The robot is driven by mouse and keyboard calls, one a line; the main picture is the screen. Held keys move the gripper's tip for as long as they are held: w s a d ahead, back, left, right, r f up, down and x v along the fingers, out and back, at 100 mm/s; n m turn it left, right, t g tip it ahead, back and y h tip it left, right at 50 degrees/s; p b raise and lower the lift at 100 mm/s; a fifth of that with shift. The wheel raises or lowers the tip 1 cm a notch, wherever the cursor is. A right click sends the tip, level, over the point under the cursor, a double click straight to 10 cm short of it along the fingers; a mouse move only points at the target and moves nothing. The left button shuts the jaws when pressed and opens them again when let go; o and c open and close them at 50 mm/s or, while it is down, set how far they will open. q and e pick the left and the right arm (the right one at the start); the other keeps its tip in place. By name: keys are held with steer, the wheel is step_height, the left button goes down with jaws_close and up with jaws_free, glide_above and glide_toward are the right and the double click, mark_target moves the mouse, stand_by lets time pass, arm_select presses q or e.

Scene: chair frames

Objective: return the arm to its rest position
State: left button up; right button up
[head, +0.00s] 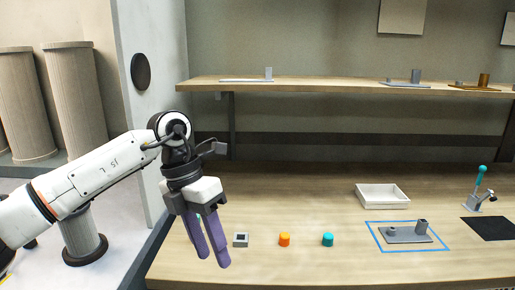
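My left arm (95,178) reaches in from the left, white with dark joints. My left gripper (213,259) hangs from it with two purple fingers pointing down over the left end of the wooden table. The fingers stand a little apart, with nothing seen between them. A small grey square block with a dark opening (241,240) is just right of the fingers in the picture, apart from them. My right gripper is not in view.
On the table (300,268) stand an orange piece (285,239), a teal piece (328,239), a white tray (382,195), a grey bracket plate (406,235) inside a blue outline and a teal-topped lever (481,180). A shelf (330,88) runs behind. A white panel (150,105) borders the left.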

arm_select(q)
steer(key=s+d+n+h, duration=0.4)
steer(key=s+d+h, duration=0.1)
steer(key=d+h, duration=0.45)
steer(key=s+d+n+h, duration=0.3)
steer(key=s+d+h, duration=0.2)
steer(key=d+h, duration=0.45)
steer(key=w+a+f+n+t+y, duration=0.3)
steer(key=a+f+n+t+y, duration=0.35)
steer(key=n+t, duration=0.4)
steer(key=w+a+f+n+t+y, duration=0.3)
steer(key=a+f+n+t+y, duration=0.3)
steer(key=n, duration=0.8)
steer(key=s+a+f+n+g+y, duration=0.3)
steer(key=s+a+f+n, duration=0.2)
steer(key=s+f, duration=0.5)
steer(key=s+a+f+n+g+y, duration=0.3)
steer(key=s+a+f, duration=0.6)
steer(key=f, duration=0.5)
steer(key=shift+s+f+n+g+y, duration=0.35)
steer(key=shift+s+n+y, duration=0.1)
steer(key=shift+s+n, duration=0.5)
